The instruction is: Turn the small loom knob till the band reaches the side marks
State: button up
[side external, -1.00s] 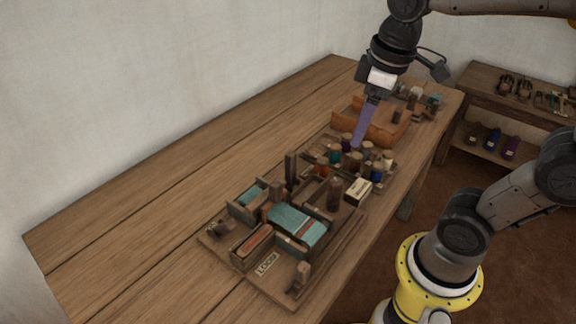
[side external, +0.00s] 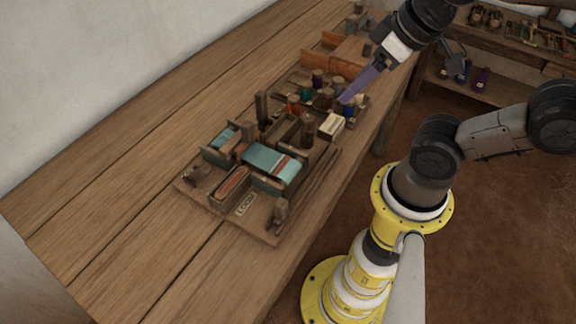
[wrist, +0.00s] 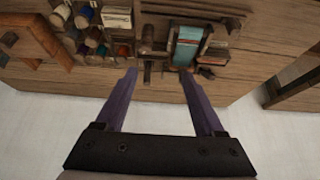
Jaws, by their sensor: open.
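The small loom stands on a wooden board (side external: 228,222) with a label reading LOOM. Its teal band (side external: 272,165) carries a red line across it and lies over the frame; the band also shows in the wrist view (wrist: 186,44). A small knob-like wooden piece (side external: 279,211) stands at the board's front corner, and another (side external: 195,174) at its left end. I cannot tell which is the task's knob, and the side marks are too small to make out. My gripper (side external: 345,99) is open and empty, its purple fingers above the spool area, apart from the loom. Its fingertips (wrist: 158,73) are spread in the wrist view.
Several coloured spools (side external: 318,82) and a small white box (side external: 331,126) stand beside the loom, near upright wooden posts (side external: 262,108). An orange-brown wooden tray (side external: 320,58) lies farther back. The table (side external: 110,170) is clear to the left. A shelf (side external: 500,75) stands behind at right.

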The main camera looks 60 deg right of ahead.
jog(key=n, duration=0.1)
jog(key=n+g, duration=0.6)
jog(key=n, duration=0.3)
send_over(308, 117)
jog(key=f, duration=0.1)
notch_tip(308, 117, down, 14)
jog(key=shift+r, duration=0.1)
jog(key=shift+c, duration=0.3)
grip_shut()
